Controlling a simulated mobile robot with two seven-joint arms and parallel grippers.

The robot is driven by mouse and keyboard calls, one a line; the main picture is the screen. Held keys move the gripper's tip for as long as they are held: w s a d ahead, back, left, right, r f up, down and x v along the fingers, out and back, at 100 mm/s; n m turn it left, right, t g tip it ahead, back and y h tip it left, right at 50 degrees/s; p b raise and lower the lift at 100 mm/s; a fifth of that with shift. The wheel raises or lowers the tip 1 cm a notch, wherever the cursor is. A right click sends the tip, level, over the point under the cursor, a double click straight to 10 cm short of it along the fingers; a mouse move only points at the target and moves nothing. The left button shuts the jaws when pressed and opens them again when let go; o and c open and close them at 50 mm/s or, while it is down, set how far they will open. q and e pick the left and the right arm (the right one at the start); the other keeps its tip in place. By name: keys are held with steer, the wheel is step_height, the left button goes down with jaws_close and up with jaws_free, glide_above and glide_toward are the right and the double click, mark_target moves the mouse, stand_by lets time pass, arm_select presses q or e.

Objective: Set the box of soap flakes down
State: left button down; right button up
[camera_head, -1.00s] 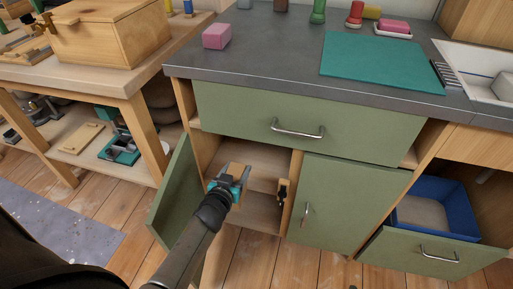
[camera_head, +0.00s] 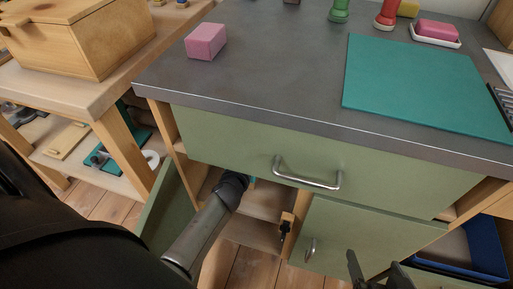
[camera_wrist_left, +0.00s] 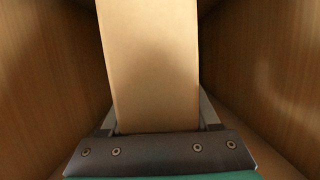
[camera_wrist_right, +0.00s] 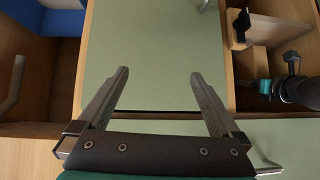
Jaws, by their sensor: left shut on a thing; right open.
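A plain tan box, which I take to be the box of soap flakes (camera_wrist_left: 150,60), fills the middle of the left wrist view. My left gripper (camera_wrist_left: 157,112) is shut on it, one finger along each side. Wooden walls stand on both sides, so the box is inside the open cabinet compartment (camera_head: 262,232). In the head view the box and most of this gripper are hidden under the drawer and counter edge. I cannot tell whether the box touches the shelf. My right gripper (camera_wrist_right: 159,75) is open and empty in front of the green cabinet door (camera_wrist_right: 155,50); it also shows in the head view (camera_head: 374,262).
An open green door (camera_head: 170,215) stands left of my left arm. The drawer handle (camera_head: 308,178) sticks out above. A blue bin (camera_head: 485,250) is at lower right. The grey counter carries a pink block (camera_head: 206,41) and a teal mat (camera_head: 425,85).

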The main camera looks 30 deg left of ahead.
arm_select(q)
steer(key=shift+s+d+f+b, duration=0.1)
steer(key=shift+f+b, duration=0.25)
steer(key=shift+b, duration=0.1)
steer(key=shift+f+b, duration=0.5)
steer(key=shift+f, duration=0.05)
steer(key=shift+f+b, duration=0.5)
steer(key=shift+b, duration=0.05)
steer(key=shift+f, duration=0.25)
arm_select(e)
steer(key=w+a+r+t+y, duration=0.1)
steer(key=a+r+t+y, duration=0.2)
steer(key=a+t, duration=0.3)
steer(key=shift+m, duration=0.3)
arm_select(q)
steer(key=shift+f+b, duration=0.1)
steer(key=shift+b, duration=0.2)
arm_select(e)
steer(key=shift+w, duration=0.1)
arm_select(q)
steer(key=shift+c, duration=0.6)
jaws_free()
steer(key=shift+f, duration=0.1)
arm_select(e)
steer(key=shift+a, duration=0.1)
